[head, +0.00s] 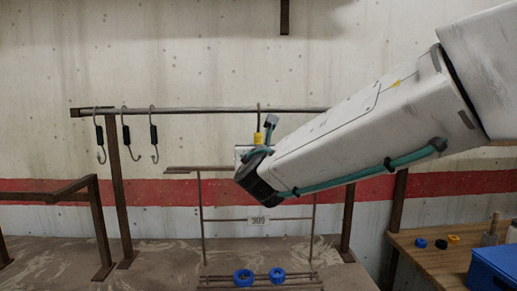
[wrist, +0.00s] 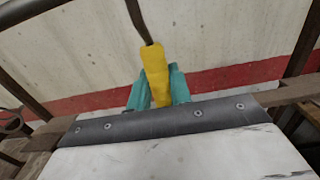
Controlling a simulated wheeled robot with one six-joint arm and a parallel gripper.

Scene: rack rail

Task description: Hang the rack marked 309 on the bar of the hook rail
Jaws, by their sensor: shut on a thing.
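The rack (head: 228,219) is a thin brown metal frame with a white plate marked 309 (head: 258,221). Two blue rings (head: 243,277) sit low on it. My gripper (head: 263,142) is shut on the rack's yellow grip (head: 258,138), which also shows between the teal fingers in the wrist view (wrist: 153,72). A dark hook rises from the grip and its top overlaps the bar of the hook rail (head: 205,110). I cannot tell whether it is around the bar or in front of it. My wrist hides part of the rack's top.
Three black-sleeved hooks (head: 126,135) hang at the bar's left end. A low brown frame (head: 45,196) stands at the left. At the right, a wooden table (head: 425,262) holds a blue box (head: 496,268) and small rings. The bar between the hooks and the rack is clear.

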